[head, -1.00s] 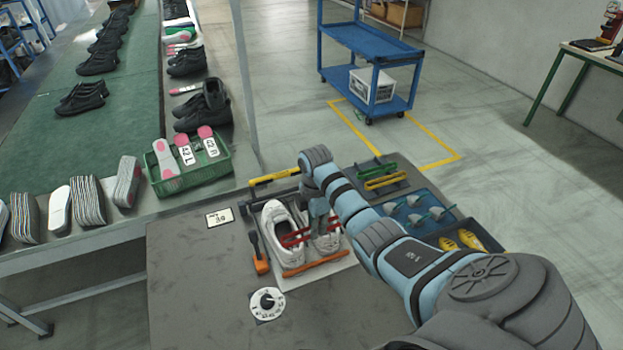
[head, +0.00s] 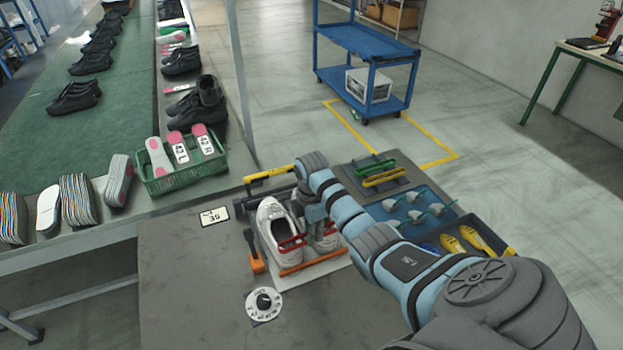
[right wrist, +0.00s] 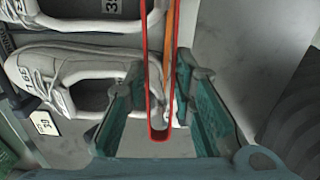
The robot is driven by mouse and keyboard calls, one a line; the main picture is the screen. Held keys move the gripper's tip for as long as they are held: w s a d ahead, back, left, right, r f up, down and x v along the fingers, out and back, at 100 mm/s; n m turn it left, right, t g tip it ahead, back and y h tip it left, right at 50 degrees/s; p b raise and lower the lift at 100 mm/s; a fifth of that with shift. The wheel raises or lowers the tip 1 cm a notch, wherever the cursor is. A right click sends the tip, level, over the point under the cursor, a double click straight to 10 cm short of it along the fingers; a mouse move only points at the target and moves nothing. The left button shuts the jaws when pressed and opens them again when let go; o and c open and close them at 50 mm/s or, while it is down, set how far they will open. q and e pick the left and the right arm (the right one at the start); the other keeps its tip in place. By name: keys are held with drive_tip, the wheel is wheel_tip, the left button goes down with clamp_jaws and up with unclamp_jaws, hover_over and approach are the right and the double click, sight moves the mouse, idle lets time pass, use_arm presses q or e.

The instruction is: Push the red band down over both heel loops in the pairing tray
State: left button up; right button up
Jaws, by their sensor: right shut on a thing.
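Two white shoes, one on the left (head: 275,228) and one on the right (head: 328,243), sit side by side in the pairing tray (head: 290,281), heels toward its orange front bar (head: 312,264). The red band (head: 291,243) runs across their heel ends. My right gripper (head: 318,218) is over the right shoe and partly hides it. In the right wrist view, the gripper (right wrist: 158,75) is shut on the red band (right wrist: 158,136), a long narrow loop lying near the heels. I cannot tell whether the band is around the heel loops. My left gripper is out of view.
An orange-handled tool (head: 256,262) lies left of the tray, near a white dial (head: 264,304) and a number card (head: 214,214). A blue tray (head: 400,211) and yellow items (head: 463,240) stand on the right. A green crate (head: 183,178) is behind left. The front tabletop is bare.

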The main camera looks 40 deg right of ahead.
drive_tip(key=shift+f+b, duration=0.3)
drive_tip(key=shift+f, duration=0.25)
drive_tip(key=o, duration=0.9)
drive_tip(key=shift+r, duration=0.1)
wheel_tip(320, 180, up, 9)
drive_tip(key=p, duration=0.5)
idle(0.6)
